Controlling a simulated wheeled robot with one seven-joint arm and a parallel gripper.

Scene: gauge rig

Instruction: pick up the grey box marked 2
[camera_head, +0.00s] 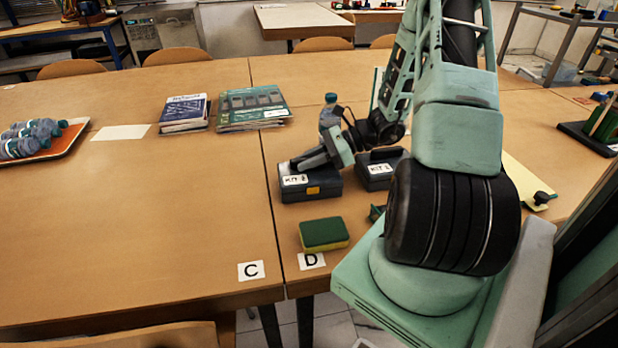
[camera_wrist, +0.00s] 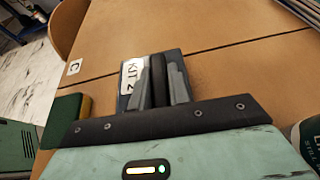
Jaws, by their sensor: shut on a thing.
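The grey box marked KIT 2 (camera_wrist: 132,78) lies between my gripper's fingers in the wrist view, its white label towards the left. In the head view this box (camera_head: 318,191) is the left of two dark grey boxes and appears to rest on the table. My gripper (camera_head: 303,163) reaches down over it from the right. In the wrist view my gripper (camera_wrist: 160,88) is shut on a raised dark part on top, seemingly its handle. The fingers partly hide the box top.
A second grey box (camera_head: 378,172) stands close to the right. A green and yellow sponge (camera_head: 324,234) lies in front, near card D (camera_head: 311,261). A bottle (camera_head: 329,112) stands behind. Books (camera_head: 252,107) lie at the back left. The table's left middle is clear.

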